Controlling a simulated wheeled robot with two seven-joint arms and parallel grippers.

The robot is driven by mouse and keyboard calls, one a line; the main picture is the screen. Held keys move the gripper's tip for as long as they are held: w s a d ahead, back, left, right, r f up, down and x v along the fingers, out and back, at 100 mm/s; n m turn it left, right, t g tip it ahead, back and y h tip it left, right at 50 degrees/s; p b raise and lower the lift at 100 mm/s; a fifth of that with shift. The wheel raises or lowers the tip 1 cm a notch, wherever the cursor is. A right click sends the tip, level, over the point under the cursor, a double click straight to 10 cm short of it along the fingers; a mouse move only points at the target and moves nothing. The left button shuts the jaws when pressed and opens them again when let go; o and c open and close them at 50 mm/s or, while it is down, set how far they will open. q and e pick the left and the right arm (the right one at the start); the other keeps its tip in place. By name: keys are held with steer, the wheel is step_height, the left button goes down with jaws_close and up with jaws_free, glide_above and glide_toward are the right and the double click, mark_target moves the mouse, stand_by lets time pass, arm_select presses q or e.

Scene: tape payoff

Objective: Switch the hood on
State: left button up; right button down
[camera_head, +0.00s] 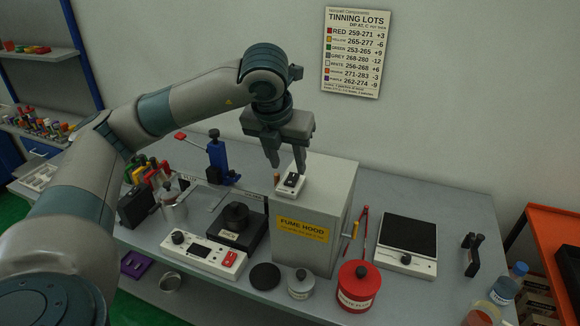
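The fume hood (303,255) is a grey box with a yellow "FUME HOOD" label (303,229), standing at the back of the bench. On its top lies a small white switch plate with a black rocker switch (291,181). My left gripper (287,167) comes in from the left and points down over the hood top. Its fingers are apart with nothing between them, just above and behind the switch in the picture. Whether a fingertip touches the plate I cannot tell. The switch's on or off position is too small to read. My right gripper is not in view.
A white control unit with a red switch (205,254) and a black round-topped device (238,223) stand left of the hood. A red canister (357,287) and a grey lidded pot (301,283) stand in front. A black-topped scale (407,243) is to the right.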

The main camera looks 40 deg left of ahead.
mark_target(292, 178)
arm_select(q)
steer(key=shift+p+x, duration=0.5)
steer(key=shift+x, duration=1.7)
